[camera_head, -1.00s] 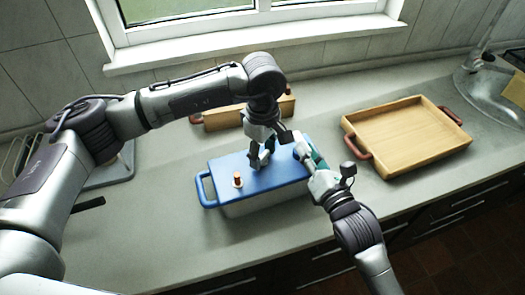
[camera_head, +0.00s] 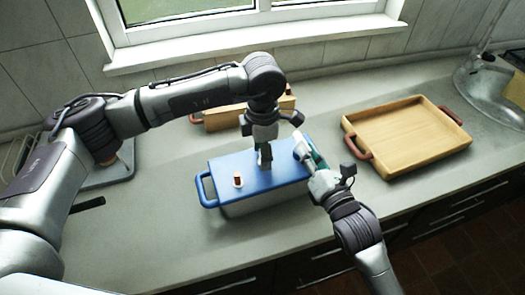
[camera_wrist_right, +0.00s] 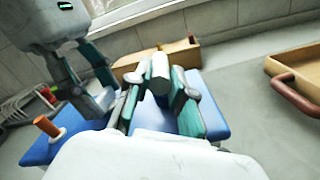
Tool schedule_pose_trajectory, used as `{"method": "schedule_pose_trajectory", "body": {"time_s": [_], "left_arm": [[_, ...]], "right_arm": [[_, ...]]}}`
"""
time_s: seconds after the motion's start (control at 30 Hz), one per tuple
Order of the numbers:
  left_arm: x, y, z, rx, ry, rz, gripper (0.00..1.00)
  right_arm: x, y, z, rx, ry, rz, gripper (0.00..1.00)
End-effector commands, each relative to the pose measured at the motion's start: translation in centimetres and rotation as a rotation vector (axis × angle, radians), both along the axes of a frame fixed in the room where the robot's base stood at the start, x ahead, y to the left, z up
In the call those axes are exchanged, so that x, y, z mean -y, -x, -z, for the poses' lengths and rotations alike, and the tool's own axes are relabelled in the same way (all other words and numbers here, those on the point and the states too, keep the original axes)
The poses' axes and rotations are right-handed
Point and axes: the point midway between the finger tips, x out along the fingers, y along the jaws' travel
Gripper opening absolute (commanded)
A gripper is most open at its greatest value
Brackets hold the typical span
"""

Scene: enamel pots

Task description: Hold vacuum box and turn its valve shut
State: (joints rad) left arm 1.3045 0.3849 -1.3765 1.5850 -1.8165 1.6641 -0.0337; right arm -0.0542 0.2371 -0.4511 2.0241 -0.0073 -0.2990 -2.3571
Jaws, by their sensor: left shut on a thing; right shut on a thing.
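The vacuum box (camera_head: 262,203) stands on the counter, grey with a blue lid (camera_head: 218,168) and a blue handle (camera_head: 201,188) at its left end. An orange peg on a white base (camera_head: 238,180) stands upright on the lid's left part; it also shows in the right wrist view (camera_wrist_right: 47,127). My left gripper (camera_head: 265,164) points down at the middle of the lid, right of the peg, its fingers shut on the valve, which they hide.
A wooden tray with brown handles (camera_head: 408,132) lies to the right. A wooden box (camera_head: 222,118) stands behind the vacuum box, near the window wall. A sink (camera_head: 492,92) is at the far right.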

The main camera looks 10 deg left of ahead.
Motion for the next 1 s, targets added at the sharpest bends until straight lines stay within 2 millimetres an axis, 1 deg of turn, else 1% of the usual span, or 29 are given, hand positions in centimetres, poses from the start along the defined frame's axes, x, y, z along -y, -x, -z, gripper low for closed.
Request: {"method": "schedule_pose_trajectory", "body": {"time_s": [0.3, 0.8, 0.83, 0.93, 0.97, 1.0], "left_arm": [[0.03, -0.1, -0.12, 0.004, 0.002, -0.101, 0.17], [0.03, -0.13, -0.12, 0.004, 0.003, -0.117, 0.17], [0.02, -0.14, -0.12, 0.004, 0.003, -0.117, 0.56], [0.01, -0.11, -0.1, 0.003, 0.002, -0.116, 0.73], [0.01, -0.1, -0.09, 0.003, 0.002, -0.116, 0.77], [0.01, -0.09, -0.08, 0.003, 0.001, -0.115, 0.77]], "right_arm": [[-0.05, 0.05, 0.05, -0.002, 0.0, -0.001, 0.0], [-0.07, 0.06, 0.05, -0.002, 0.0, -0.001, 0.0], [-0.07, 0.06, 0.05, -0.002, 0.0, -0.001, 0.0], [-0.07, 0.06, 0.05, -0.002, 0.0, -0.001, 0.0], [-0.07, 0.06, 0.06, -0.002, 0.0, -0.001, 0.0], [-0.07, 0.06, 0.05, -0.002, 0.0, -0.001, 0.0]]}}
